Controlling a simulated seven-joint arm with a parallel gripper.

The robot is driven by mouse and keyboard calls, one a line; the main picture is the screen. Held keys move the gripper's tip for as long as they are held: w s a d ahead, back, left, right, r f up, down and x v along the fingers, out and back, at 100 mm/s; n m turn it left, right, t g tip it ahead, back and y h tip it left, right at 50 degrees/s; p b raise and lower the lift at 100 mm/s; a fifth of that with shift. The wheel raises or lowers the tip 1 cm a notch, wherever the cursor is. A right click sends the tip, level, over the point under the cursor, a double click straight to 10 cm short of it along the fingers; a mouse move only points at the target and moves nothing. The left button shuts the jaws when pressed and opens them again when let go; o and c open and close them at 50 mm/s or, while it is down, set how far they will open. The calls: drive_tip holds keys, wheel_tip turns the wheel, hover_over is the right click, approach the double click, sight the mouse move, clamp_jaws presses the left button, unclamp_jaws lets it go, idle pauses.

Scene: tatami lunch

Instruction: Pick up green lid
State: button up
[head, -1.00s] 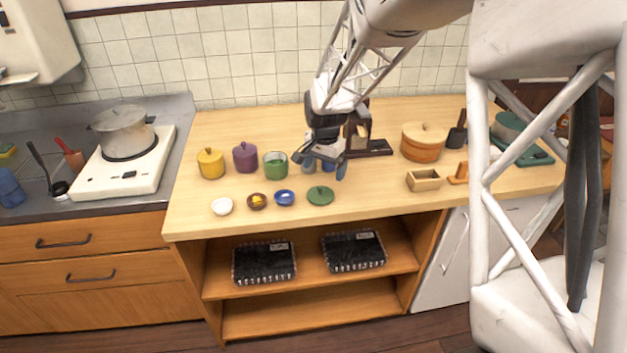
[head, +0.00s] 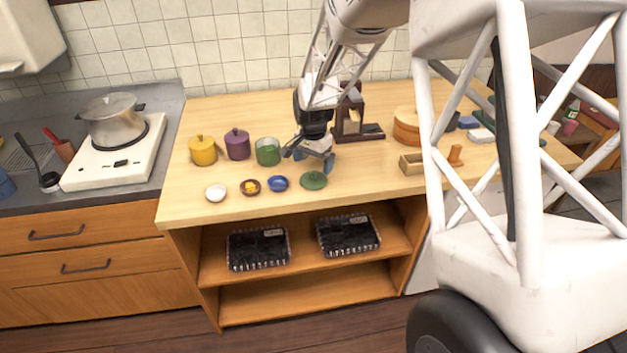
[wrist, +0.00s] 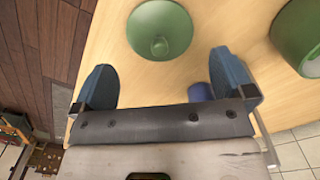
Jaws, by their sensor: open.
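The green lid (head: 314,180) lies flat on the wooden counter near its front edge, knob up. It also shows in the wrist view (wrist: 160,30), just beyond and between my fingertips, not touched by them. My gripper (head: 308,157) is open and empty above the counter, a little behind the lid in the head view. Its two blue fingers frame bare wood in the wrist view (wrist: 162,68). The open green pot (head: 268,151) stands to the gripper's left, and its rim shows at upper right in the wrist view (wrist: 290,55).
Yellow (head: 203,151) and purple (head: 237,145) lidded pots stand behind. A wooden box (head: 411,164) is to the right. A blue object (wrist: 199,92) is partly hidden behind my gripper.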

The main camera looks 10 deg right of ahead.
sight(313, 172)
drive_tip(key=shift+f, duration=0.25)
drive_tip(key=shift+f, duration=2.6)
drive_tip(key=c, duration=0.6)
